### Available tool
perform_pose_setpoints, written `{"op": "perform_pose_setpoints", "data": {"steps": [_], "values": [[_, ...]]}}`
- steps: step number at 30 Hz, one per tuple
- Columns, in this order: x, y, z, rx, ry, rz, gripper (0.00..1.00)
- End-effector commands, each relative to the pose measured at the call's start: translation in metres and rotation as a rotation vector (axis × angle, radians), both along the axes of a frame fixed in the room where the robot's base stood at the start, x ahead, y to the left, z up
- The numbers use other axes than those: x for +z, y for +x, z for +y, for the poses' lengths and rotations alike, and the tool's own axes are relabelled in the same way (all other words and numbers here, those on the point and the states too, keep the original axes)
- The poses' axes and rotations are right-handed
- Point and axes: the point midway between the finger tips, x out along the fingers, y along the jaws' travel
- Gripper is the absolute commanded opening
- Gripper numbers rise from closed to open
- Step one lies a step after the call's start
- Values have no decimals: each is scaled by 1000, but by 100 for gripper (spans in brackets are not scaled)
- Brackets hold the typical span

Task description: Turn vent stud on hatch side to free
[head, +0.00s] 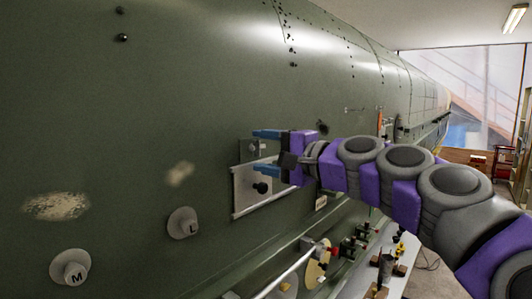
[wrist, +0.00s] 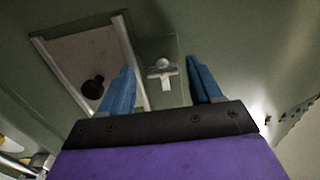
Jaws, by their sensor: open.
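A framed hatch (head: 241,200) is set in the green fuselage side, with a black knob on its panel. The hatch (wrist: 65,55) and its black knob (wrist: 92,87) also show left of my fingers in the wrist view. Beside the hatch is a small plate with a silver T-shaped stud (wrist: 160,71), which looks like the vent stud. My gripper (head: 266,153) is open, with its blue fingers pointing at the fuselage. In the wrist view the stud appears between the two fingers with a gap on each side. I cannot tell how far the fingertips are from it.
Two round grey pieces marked M (head: 70,267) and L (head: 184,223) sit on the skin at lower left. A bench (head: 352,288) with several small tools and fittings stands below the hatch. The skin left of the hatch is otherwise mostly clear.

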Motion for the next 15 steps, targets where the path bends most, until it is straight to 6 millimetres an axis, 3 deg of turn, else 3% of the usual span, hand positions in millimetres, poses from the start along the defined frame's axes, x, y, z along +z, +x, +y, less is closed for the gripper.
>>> {"op": "perform_pose_setpoints", "data": {"steps": [8,15], "values": [[1,-7,-9,-2,2,-1,64],[3,-36,-48,-6,4,-5,64]]}}
